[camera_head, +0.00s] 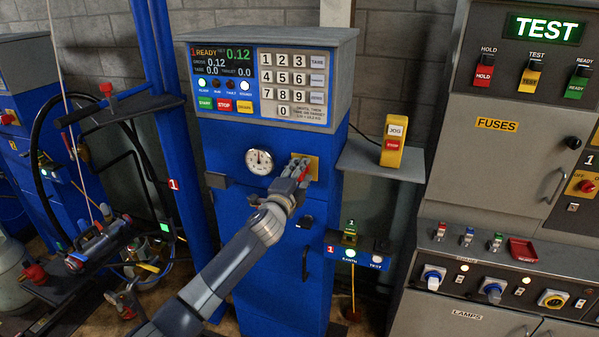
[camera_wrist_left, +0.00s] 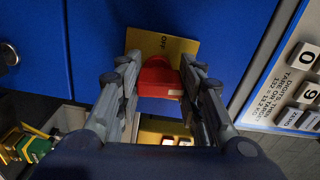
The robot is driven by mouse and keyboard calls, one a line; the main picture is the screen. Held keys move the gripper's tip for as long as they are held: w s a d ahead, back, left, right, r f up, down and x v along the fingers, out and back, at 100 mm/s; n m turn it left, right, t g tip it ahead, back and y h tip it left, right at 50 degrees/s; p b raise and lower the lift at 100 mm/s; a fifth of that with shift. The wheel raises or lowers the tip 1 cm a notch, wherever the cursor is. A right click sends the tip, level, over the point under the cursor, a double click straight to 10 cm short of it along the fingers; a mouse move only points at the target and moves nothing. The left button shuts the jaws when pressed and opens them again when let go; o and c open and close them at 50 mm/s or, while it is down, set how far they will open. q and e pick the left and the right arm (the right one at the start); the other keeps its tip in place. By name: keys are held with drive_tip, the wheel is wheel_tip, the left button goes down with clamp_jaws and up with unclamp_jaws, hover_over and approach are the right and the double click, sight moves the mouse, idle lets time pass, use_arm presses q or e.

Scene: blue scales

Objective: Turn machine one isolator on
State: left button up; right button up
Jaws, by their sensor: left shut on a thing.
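The blue machine marked 1 (camera_head: 255,215) stands in the middle of the head view. Its isolator is a red knob (camera_wrist_left: 158,80) on a yellow plate (camera_wrist_left: 182,47), right of the round gauge; the plate also shows in the head view (camera_head: 314,164). My left gripper (camera_head: 300,170) is at the plate, its fingers on either side of the knob. In the left wrist view my left gripper (camera_wrist_left: 160,72) is shut on the red knob. The fingers hide much of the knob in the head view. My right gripper is not in view.
Above is the keypad panel (camera_head: 292,80), with a display reading READY and 0.12. A round gauge (camera_head: 260,162) is close left of the gripper. A small shelf (camera_head: 372,165) with a yellow JOG/STOP box (camera_head: 393,142) juts out at right. A grey TEST cabinet (camera_head: 497,165) stands further right.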

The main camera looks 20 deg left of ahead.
use_arm(q)
drive_tip(key=shift+m, duration=0.7)
drive_tip(key=o, duration=1.1)
drive_tip(key=shift+d, duration=0.1)
drive_tip(key=shift+c, duration=0.2)
drive_tip(key=s, duration=1.2)
drive_tip(key=shift+a, duration=0.25)
drive_tip(key=shift+f, duration=0.1)
